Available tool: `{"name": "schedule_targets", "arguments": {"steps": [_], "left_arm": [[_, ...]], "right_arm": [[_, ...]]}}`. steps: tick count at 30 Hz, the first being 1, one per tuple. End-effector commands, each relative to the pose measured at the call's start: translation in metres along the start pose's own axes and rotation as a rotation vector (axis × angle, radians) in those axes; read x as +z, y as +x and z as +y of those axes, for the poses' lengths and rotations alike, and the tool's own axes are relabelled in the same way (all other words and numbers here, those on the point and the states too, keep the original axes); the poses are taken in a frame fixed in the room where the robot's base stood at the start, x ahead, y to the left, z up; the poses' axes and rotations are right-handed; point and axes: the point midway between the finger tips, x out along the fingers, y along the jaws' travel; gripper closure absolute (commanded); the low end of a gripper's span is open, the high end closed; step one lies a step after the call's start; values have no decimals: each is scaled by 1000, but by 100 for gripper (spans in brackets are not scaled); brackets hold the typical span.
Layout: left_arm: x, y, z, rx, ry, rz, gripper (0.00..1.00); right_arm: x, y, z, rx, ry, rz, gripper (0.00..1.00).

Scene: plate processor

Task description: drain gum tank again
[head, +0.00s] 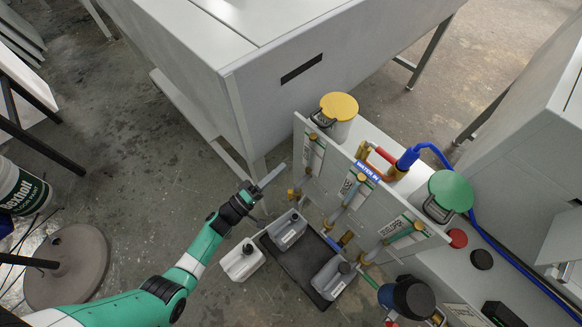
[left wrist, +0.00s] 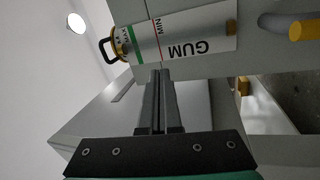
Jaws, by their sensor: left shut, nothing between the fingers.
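My left gripper (head: 272,178) is shut and empty, beside the left end of the upright grey panel (head: 303,130). In the left wrist view its shut fingers (left wrist: 157,75) point at a white cylinder marked GUM, the gum gauge (left wrist: 190,38), with a MIN mark and green and red lines. I cannot tell whether they touch it. The head view shows several labelled gauges on the panel; the left one (head: 315,158) is closest to the gripper, its label unreadable. A brass valve (head: 293,193) sits low at the panel's left. My right gripper is not in view.
Grey jugs stand below the panel: one (head: 287,230) and another (head: 332,278) at the black tray (head: 275,257), a paler one (head: 242,262) on the floor. Yellow-lidded (head: 339,106) and green-lidded (head: 450,191) containers stand behind the panel. A large grey cabinet (head: 255,110) stands close to the gripper.

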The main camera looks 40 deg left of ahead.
Motion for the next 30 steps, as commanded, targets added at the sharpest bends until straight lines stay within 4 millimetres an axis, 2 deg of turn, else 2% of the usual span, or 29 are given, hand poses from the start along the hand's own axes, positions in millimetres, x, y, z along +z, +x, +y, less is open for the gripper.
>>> {"name": "schedule_targets", "arguments": {"steps": [1, 3, 6, 8, 13, 17, 20, 30], "left_arm": [[7, -43, -52, -97, -35, 30, 100], [14, -87, -92, -193, -78, 76, 100], [16, -129, -120, -260, -111, 139, 100], [14, -140, -126, -274, -115, 163, 100], [8, -137, -124, -272, -110, 172, 100], [6, -127, -128, -269, -108, 170, 100], [5, -111, -133, -267, -108, 167, 100], [-6, -41, -155, -266, -107, 169, 100]], "right_arm": [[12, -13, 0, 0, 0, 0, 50], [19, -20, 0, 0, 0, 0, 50], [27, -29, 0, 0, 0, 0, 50], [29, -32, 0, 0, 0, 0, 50], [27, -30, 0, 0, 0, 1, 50], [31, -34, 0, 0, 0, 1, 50], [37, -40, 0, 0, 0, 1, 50], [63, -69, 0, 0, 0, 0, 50]]}}
